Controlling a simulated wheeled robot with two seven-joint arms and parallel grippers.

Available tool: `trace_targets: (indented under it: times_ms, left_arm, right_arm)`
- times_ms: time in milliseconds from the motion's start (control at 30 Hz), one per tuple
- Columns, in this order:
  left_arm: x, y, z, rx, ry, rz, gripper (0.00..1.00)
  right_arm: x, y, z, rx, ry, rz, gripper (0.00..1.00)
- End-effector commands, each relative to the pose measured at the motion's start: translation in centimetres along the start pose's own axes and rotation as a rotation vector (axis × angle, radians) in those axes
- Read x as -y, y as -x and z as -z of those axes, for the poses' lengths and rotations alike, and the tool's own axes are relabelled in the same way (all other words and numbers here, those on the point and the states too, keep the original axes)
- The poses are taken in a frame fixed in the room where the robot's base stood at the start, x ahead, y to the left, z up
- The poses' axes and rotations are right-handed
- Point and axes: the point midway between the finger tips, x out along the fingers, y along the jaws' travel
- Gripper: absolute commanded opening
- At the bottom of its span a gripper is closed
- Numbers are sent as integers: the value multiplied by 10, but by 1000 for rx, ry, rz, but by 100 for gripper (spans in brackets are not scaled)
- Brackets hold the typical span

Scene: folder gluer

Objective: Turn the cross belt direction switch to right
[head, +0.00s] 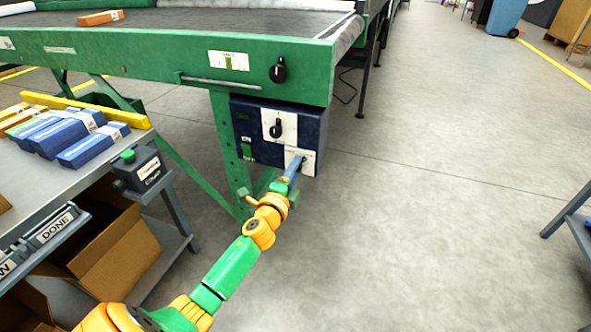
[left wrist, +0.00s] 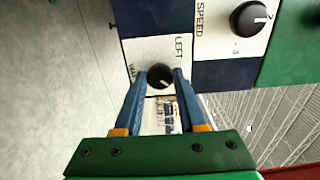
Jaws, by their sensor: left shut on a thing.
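The cross belt direction switch is a small black knob (left wrist: 160,75) on a white plate (left wrist: 142,50) that reads LEFT, with a second label partly hidden. The plate is at the lower right of the navy control box (head: 240,120) under the green conveyor. My left gripper (left wrist: 160,82) has its two blue fingers on either side of the knob, shut on it. In the head view the left gripper (head: 294,168) reaches the plate and hides most of the knob. Which way the knob points is hard to tell. My right gripper is not in view.
A speed knob (head: 276,128) sits above the switch, and another black knob (head: 278,70) is on the green beam. A grey table (head: 30,185) with blue and orange cartons is at left, with an open cardboard box (head: 115,250) below.

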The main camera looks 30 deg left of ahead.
Motion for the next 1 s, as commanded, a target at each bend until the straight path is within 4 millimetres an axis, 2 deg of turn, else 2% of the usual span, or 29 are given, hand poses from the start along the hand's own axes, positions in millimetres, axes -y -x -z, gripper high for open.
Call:
trace_targets:
  times_ms: [467, 500, 600, 933, 1000]
  left_arm:
    - [-1, 0, 0, -1, -14, -1, 0]
    - [-1, 0, 0, -1, -14, -1, 42]
    - [-1, 0, 0, -1, -13, -1, 67]
    - [0, 4, 0, 0, -12, -2, 67]
    - [0, 12, 0, -1, -11, -3, 67]
  right_arm:
    - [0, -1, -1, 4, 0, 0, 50]
    - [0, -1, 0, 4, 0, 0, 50]
    - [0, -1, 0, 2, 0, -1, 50]
    - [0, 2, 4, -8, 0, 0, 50]
    - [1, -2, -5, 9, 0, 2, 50]
